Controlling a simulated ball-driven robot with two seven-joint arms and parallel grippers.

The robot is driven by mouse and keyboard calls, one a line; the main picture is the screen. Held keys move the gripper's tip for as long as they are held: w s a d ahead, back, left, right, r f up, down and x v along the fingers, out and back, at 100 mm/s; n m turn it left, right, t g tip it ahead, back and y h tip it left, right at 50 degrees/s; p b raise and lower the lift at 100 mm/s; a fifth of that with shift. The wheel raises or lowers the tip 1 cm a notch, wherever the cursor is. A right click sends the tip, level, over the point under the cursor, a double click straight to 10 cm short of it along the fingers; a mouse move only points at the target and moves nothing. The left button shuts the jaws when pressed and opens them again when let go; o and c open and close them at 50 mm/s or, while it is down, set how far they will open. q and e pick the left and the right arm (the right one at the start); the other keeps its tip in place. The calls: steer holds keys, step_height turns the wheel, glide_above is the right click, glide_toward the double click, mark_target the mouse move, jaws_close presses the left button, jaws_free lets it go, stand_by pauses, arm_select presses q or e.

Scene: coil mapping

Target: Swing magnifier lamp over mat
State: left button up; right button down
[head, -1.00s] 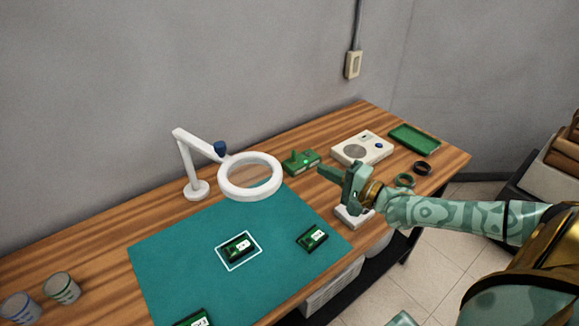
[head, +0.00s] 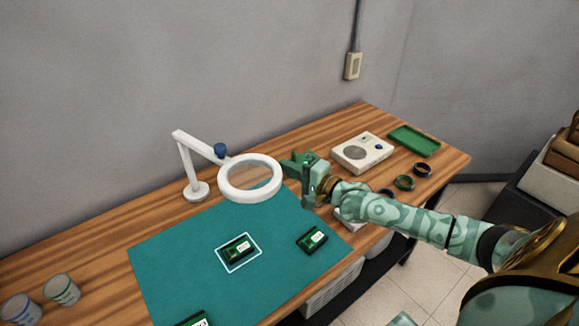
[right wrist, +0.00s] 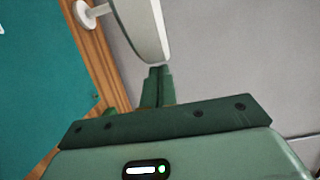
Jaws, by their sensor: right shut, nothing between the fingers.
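The white magnifier lamp (head: 224,184) stands at the back of the table, its base (head: 196,191) on the wood. Its round ring hangs over the far edge of the teal mat (head: 180,260). A blue knob (head: 220,149) sits on its arm. My right gripper (head: 285,166) is shut and empty, its fingertips just right of the ring. In the right wrist view the shut fingers (right wrist: 157,72) point at the ring's edge (right wrist: 142,25); I cannot tell whether they touch it. My left gripper is not in view.
Green modules lie on the mat: one in a white outline (head: 238,250), one at right (head: 312,239), one at front (head: 196,319). A cream device (head: 362,150), green tray (head: 414,140) and dark rings (head: 404,182) are at right. Two cups (head: 61,290) stand at front left.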

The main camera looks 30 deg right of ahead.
mark_target(269, 189)
steer(key=a+p, duration=0.1)
steer(key=s+a+p, duration=0.1)
steer(key=p, duration=0.1)
steer(key=s+a+r+p, duration=0.1)
steer(key=shift+a, duration=0.3)
steer(key=a+p, duration=0.1)
steer(key=s+a+p, duration=0.1)
steer(key=a, duration=0.1)
steer(key=s+a+p, duration=0.1)
steer(key=shift+a+f, duration=0.25)
steer(key=shift+s+a+f, duration=0.1)
steer(key=shift+a, duration=0.1)
steer(key=shift+f, duration=0.15)
